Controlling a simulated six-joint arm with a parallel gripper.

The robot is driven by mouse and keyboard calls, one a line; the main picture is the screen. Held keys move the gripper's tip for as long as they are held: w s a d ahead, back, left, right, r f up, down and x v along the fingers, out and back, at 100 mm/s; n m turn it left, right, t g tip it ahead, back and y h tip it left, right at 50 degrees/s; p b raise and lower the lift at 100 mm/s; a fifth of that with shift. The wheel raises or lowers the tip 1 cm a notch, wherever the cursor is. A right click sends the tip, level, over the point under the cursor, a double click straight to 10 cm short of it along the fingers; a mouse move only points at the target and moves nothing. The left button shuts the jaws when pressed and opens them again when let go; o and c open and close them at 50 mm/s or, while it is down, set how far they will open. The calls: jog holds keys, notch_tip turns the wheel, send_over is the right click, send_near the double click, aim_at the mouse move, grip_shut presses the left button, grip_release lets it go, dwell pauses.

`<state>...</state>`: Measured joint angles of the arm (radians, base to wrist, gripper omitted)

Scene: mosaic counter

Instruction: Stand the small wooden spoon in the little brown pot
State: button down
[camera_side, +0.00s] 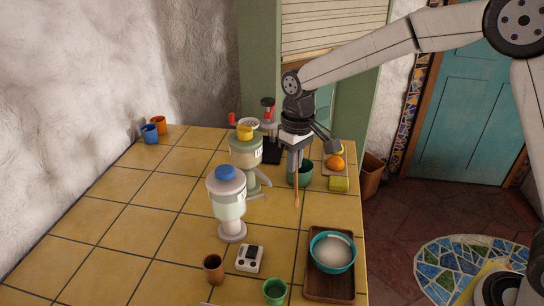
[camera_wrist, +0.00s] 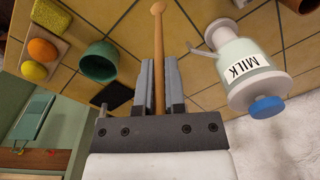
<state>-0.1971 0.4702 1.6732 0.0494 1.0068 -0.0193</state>
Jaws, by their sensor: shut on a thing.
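The small wooden spoon (camera_side: 297,190) hangs upright below my gripper (camera_side: 295,160), above the counter. In the wrist view, my gripper (camera_wrist: 159,80) is shut on the spoon (camera_wrist: 158,35), with its rounded end away from the jaws. The little brown pot (camera_side: 213,268) stands upright at the front of the counter in the side view, well apart from the spoon and nearer that camera. Its inside is mostly dark. A brown shape (camera_wrist: 300,5) cut off at the top right of the wrist view may be this pot; I cannot tell.
A blue-lidded milk dispenser (camera_side: 228,200) and a yellow-topped dispenser (camera_side: 245,155) stand left of my gripper. A dark green pot (camera_side: 306,175) is close by. A white switch box (camera_side: 249,258), a green cup (camera_side: 275,291) and a wooden tray (camera_side: 318,287) with a bowl (camera_side: 345,262) are in front.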

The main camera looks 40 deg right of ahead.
jog(key=s+a+r+n, duration=0.1)
jog(key=a+r, duration=0.1)
jog(key=a, duration=0.6)
jog(key=s+a+r+n+t, duration=0.1)
jog(key=a+r+n, duration=0.1)
jog(key=a, duration=0.5)
jog(key=s+a+r+n, duration=0.1)
jog(key=a+r, duration=0.3)
jog(key=a, duration=0.4)
jog(key=shift+s+a+r+n, duration=0.2)
jog(key=shift+s+a+n, duration=0.1)
jog(key=shift+s, duration=0.25)
jog(key=shift+f, duration=0.3)
notch_tip(320, 180, down, 11)
jog(key=shift+r, duration=0.15)
jog(key=c, duration=0.6)
grip_release()
